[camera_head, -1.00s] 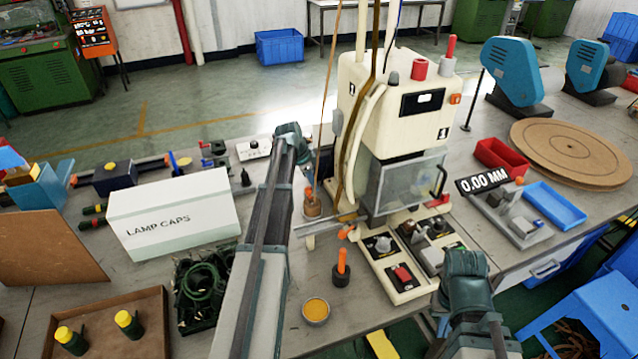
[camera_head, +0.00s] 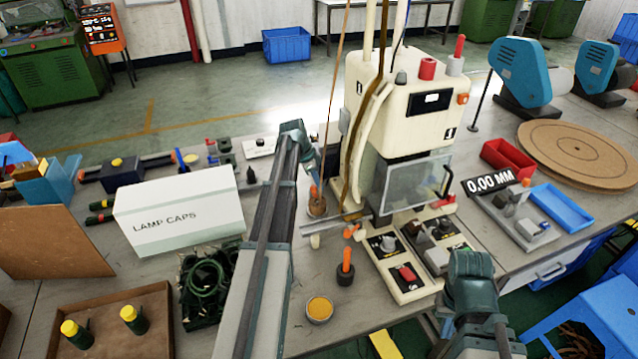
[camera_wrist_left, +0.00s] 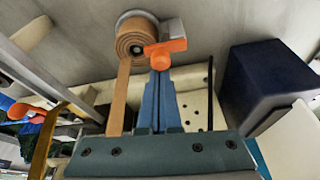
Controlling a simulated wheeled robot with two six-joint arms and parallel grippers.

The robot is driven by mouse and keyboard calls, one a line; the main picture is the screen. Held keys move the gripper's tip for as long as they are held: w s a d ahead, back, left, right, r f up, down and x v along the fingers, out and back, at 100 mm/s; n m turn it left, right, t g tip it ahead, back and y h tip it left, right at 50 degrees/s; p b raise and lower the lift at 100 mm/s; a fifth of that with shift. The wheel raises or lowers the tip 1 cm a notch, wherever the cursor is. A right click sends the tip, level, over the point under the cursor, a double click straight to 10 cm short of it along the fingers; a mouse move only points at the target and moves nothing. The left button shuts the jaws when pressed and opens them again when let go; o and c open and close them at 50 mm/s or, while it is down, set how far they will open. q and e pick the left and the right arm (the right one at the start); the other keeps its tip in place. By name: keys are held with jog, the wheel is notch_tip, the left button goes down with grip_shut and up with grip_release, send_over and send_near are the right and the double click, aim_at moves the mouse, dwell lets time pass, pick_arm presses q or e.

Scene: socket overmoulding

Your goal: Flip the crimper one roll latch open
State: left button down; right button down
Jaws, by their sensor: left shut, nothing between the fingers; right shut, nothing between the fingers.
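The crimper (camera_head: 402,115) is a cream machine with a clear guard at the middle of the head view. Its copper-brown roll (camera_head: 317,208) stands at its left side, with an orange latch (camera_head: 314,191) above it. In the left wrist view the roll (camera_wrist_left: 136,44) is a coiled strip with its tape running down, and the orange latch (camera_wrist_left: 164,53) lies beside it. My left gripper (camera_wrist_left: 160,76) has its blue fingers together and empty, with the tips at the latch; contact is unclear. It also shows in the head view (camera_head: 317,178). My right gripper (camera_head: 470,270) is low right, fingers hidden.
A white lamp caps box (camera_head: 180,216) stands left of my left arm. An orange-handled tool (camera_head: 346,266) and a small yellow-filled dish (camera_head: 319,309) are in front of the crimper. A dark blue block (camera_wrist_left: 262,75) is right of the latch in the wrist view.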

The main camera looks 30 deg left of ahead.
aim_at(313, 191)
pick_arm(q)
jog(key=shift+m, duration=0.3)
jog(key=m, duration=0.1)
jog(key=m+g, duration=0.1)
jog(key=s+m, duration=0.1)
jog(key=m, duration=0.1)
jog(key=shift+a+h, duration=0.35)
jog(key=shift+h, duration=0.05)
jog(key=shift+s+a, duration=0.25)
jog(key=shift+s, duration=0.15)
jog(key=shift+s+a, duration=0.25)
jog(key=shift+a, duration=0.3)
jog(key=shift+w, duration=0.1)
jog(key=shift+w+d, duration=0.15)
jog(key=shift+w, duration=0.6)
